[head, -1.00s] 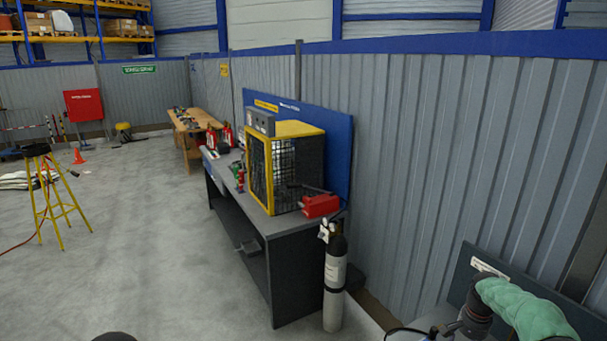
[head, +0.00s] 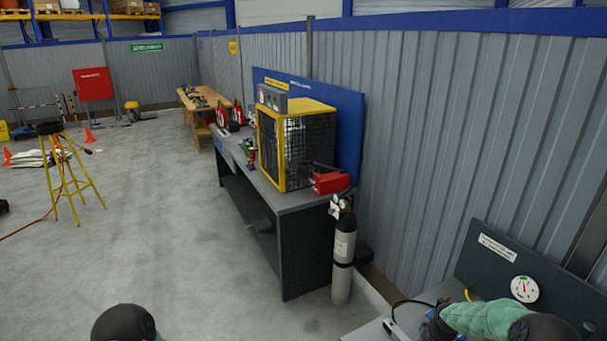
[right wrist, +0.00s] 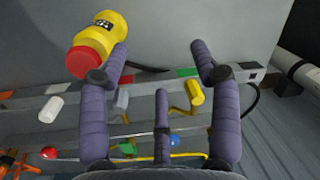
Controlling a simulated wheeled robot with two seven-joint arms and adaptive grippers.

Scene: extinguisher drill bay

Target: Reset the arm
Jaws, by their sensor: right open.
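My right arm, in a green sleeve (head: 490,318), reaches in at the bottom right of the head view, low over a grey bench. In the right wrist view my right gripper (right wrist: 160,70) has its purple padded fingers spread apart, with nothing held between them. A yellow cylinder with a red end (right wrist: 97,45) lies beyond the left finger; I cannot tell whether they touch. A small yellow piece (right wrist: 195,93) is seen between the fingers, beyond them. My left gripper is not in view; only a dark rounded part of mine shows at the bottom left of the head view.
A grey gas cylinder (head: 343,260) stands beside the workbench (head: 300,235), which carries a yellow-framed cage (head: 295,150) and a red box (head: 328,183). A gauge (head: 524,289) is on the right-hand panel. A yellow stool (head: 65,180) stands left. The middle floor is clear.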

